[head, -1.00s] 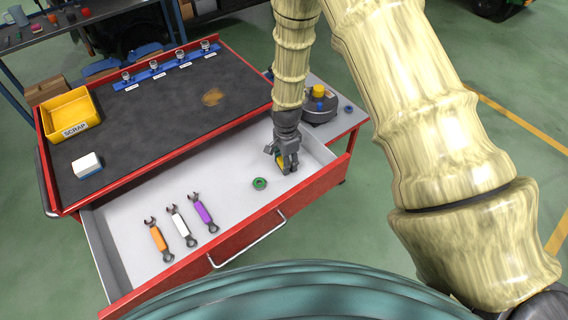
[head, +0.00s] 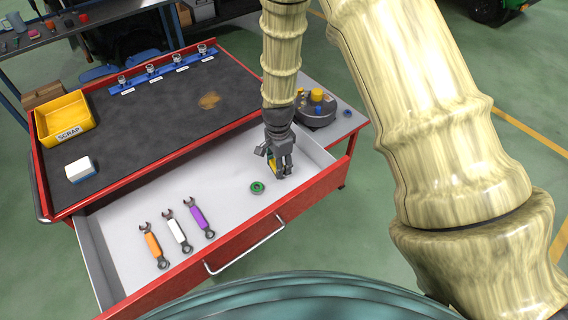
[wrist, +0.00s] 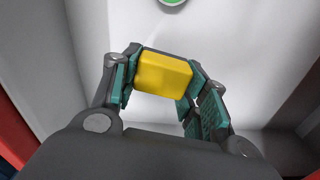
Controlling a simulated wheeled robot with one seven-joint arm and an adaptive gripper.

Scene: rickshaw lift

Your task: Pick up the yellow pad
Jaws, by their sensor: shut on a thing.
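The yellow pad (wrist: 164,73) is a small block with rounded edges, held between the two green-lined fingers of my gripper (wrist: 160,82) in the wrist view. In the head view my gripper (head: 277,166) points down into the right end of the open white drawer (head: 140,225). Only a sliver of the yellow pad (head: 271,161) shows there between the dark fingers. I cannot tell whether the pad is clear of the drawer floor.
A green ring (head: 257,187) lies just left of my gripper in the drawer. Wrenches with orange (head: 153,244), white (head: 177,229) and purple (head: 201,217) handles lie further left. A yellow scrap bin (head: 64,118) stands on the dark worktop.

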